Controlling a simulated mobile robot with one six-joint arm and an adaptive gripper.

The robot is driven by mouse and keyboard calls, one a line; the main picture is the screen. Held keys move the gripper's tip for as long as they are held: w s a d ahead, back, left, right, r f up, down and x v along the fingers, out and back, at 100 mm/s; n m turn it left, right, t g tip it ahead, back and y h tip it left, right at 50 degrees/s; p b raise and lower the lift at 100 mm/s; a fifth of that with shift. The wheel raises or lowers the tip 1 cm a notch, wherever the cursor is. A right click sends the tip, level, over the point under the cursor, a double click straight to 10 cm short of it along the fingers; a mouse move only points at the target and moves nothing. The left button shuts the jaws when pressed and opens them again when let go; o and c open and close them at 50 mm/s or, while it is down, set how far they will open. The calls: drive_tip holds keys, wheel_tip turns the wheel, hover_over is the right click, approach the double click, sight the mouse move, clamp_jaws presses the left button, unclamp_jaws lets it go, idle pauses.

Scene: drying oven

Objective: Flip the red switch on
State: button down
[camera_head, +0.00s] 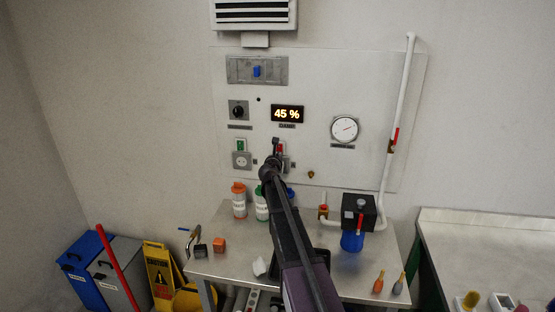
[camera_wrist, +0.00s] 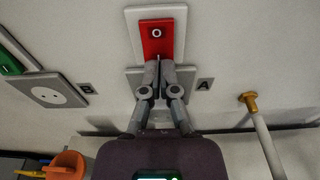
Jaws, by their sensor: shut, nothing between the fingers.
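The red switch (camera_wrist: 156,37) is a red rocker in a white frame on the wall panel, with a white "O" near its end at the top of the wrist view. In the head view a small part of the red switch (camera_head: 280,148) shows beside my gripper (camera_head: 276,142). In the wrist view my gripper (camera_wrist: 159,62) is shut and empty. Its fingertips are at the lower edge of the red rocker, overlapping it in the picture. I cannot tell whether they touch it. The fingers hide part of the grey plate below the switch.
A green switch (camera_head: 240,145) and a socket (camera_wrist: 48,91) are left of the red switch. A brass fitting (camera_wrist: 248,99) with a white pipe is on the right. Bottles (camera_head: 239,201) and a black-and-blue device (camera_head: 358,212) stand on the table (camera_head: 220,265) below.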

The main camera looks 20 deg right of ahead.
drive_tip(key=shift+w, duration=0.15)
drive_tip(key=shift+w+d+f, duration=0.15)
drive_tip(key=shift+w+d, duration=0.1)
drive_tip(key=shift+s+a, duration=0.1)
drive_tip(key=shift+s, duration=0.1)
idle(0.3)
drive_tip(key=f+b+v, duration=0.2)
drive_tip(key=f+v, duration=0.1)
drive_tip(key=v, duration=1)
drive_tip(key=shift+s+a, duration=0.25)
drive_tip(key=shift+s, duration=0.05)
drive_tip(key=shift+f, duration=0.15)
